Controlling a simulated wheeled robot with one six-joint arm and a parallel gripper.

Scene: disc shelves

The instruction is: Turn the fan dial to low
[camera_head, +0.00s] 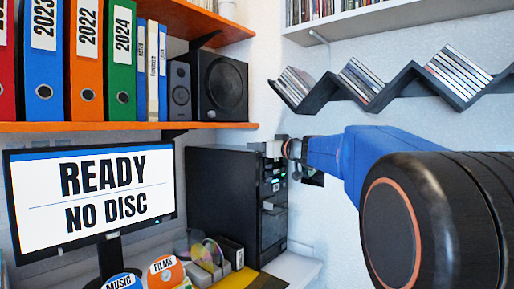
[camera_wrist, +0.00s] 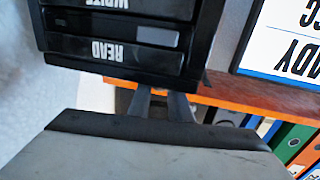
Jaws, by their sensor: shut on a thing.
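The black computer tower (camera_head: 222,200) stands on the white desk, and my gripper (camera_head: 275,150) is at the top of its front in the head view. In the wrist view the tower (camera_wrist: 120,45) appears upside down, with drive slots marked READ and WRITE. The two fingers of my gripper (camera_wrist: 162,103) reach the tower's top front edge there. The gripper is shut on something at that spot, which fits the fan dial. The dial itself is hidden by the fingers and wrist, so its setting cannot be read.
A monitor (camera_head: 92,195) reading READY, NO DISC stands left of the tower. An orange shelf (camera_head: 130,127) with binders and a speaker (camera_head: 220,86) is above. A black zigzag disc shelf (camera_head: 395,87) hangs on the right wall. Discs and small boxes lie before the tower.

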